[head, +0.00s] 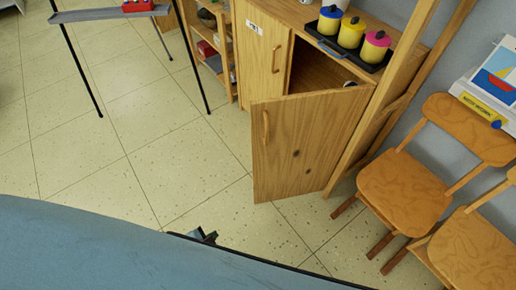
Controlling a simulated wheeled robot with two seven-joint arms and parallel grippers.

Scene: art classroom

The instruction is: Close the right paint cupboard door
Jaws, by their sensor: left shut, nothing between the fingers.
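The wooden paint cupboard (263,22) stands at the top centre. Its right door (304,143) is swung open toward me, with a wooden handle (266,126) near its left edge. The dark inside (318,70) shows above the door's top edge, with a small pale item partly visible in it. The left door (262,52), bearing a white label, is closed. My left gripper (203,236) shows only as a small dark tip, shut and empty, low in the picture. It is apart from the door, to its lower left. My right gripper is not in view.
A black tray (327,46) with blue, yellow and pink-lidded pots stands on the cupboard top. Wooden chairs (405,190) stand at the right, near a wooden upright frame (385,100). The tiled floor left of the door is clear.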

